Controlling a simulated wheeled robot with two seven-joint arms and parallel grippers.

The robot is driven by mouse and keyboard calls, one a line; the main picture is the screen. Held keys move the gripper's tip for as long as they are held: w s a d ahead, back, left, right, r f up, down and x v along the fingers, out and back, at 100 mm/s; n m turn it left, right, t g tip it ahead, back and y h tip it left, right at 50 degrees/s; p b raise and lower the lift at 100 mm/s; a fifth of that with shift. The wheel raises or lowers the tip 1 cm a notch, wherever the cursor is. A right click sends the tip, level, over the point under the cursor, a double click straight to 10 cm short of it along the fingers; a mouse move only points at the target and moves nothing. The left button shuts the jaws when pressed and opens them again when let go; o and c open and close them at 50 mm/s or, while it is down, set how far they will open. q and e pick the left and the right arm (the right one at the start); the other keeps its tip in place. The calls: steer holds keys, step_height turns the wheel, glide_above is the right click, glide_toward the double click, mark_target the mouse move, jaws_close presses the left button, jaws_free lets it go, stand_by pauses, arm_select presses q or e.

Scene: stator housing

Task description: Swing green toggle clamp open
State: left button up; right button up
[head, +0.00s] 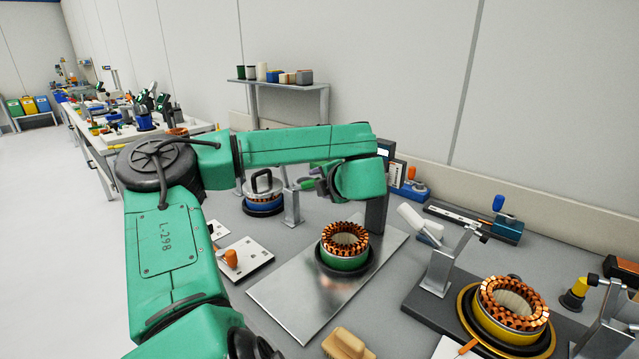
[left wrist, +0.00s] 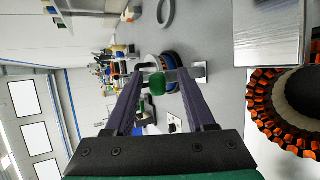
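The green toggle clamp handle (left wrist: 157,84) shows in the left wrist view, between the fingers of my left gripper (left wrist: 160,73). A gap shows on both sides of it, so the gripper is open and not closed on it. The clamp's grey bracket (head: 292,207) stands upright in the head view beside the blue stator housing (head: 263,195). In the head view my green wrist hides part of the clamp and gripper. I cannot tell how far the handle is swung. My right gripper is in neither view.
A stator with copper windings in a green housing (head: 344,258) sits on a metal plate (head: 280,305) below my wrist. Another in a yellow housing (head: 512,318) stands at right beside a clamp with a white handle (head: 411,216). A white plate (head: 245,262) lies at left.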

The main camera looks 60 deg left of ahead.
arm_select(q)
steer(key=b+v, duration=0.1)
steer(key=v, duration=1.3)
steer(key=shift+d+b, duration=0.3)
steer(key=shift+r, duration=0.1)
